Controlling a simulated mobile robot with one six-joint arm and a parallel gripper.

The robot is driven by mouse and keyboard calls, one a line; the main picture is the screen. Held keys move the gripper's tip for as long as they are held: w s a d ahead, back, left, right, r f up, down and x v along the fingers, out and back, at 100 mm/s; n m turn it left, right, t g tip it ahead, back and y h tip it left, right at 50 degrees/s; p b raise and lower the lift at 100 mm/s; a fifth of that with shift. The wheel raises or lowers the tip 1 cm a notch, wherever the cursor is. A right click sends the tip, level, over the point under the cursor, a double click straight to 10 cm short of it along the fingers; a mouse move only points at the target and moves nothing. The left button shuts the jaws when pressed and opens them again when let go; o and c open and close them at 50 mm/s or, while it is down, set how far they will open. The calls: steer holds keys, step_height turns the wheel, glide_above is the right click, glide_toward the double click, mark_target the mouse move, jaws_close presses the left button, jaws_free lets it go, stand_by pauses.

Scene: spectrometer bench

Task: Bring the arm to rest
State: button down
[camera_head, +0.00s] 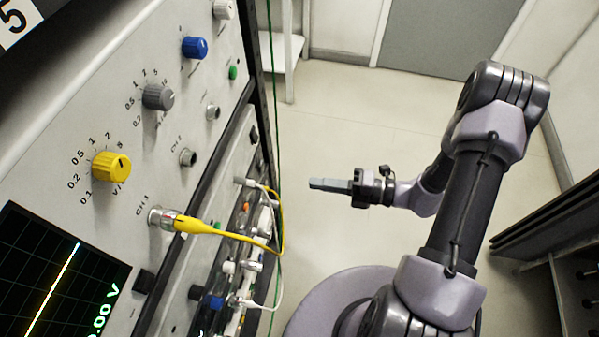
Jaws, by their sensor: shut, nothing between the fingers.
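My gripper (318,184) is at the end of my arm (465,205), in the middle of the head view. It points left toward the instrument rack, with its fingers together and nothing between them. It hangs in free air above the floor, apart from the rack and its cables. My arm rises from the lower right, bends at the elbow at the upper right and comes back down to the wrist.
An oscilloscope (75,130) with a yellow knob (111,167) fills the left. A yellow cable (230,231) plugs into CH 1 and loops toward my gripper's side. White cables (262,285) hang below. A dark rack (545,225) stands right. Open floor (345,110) lies beyond.

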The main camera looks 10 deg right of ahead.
steer(key=shift+s+d+f, duration=0.1)
steer(key=shift+s+d, duration=0.1)
steer(key=shift+d, duration=0.3)
steer(key=shift+s+d+f, duration=0.1)
steer(key=shift+s+d, duration=0.05)
steer(key=shift+d, duration=0.3)
steer(key=shift+r, duration=0.1)
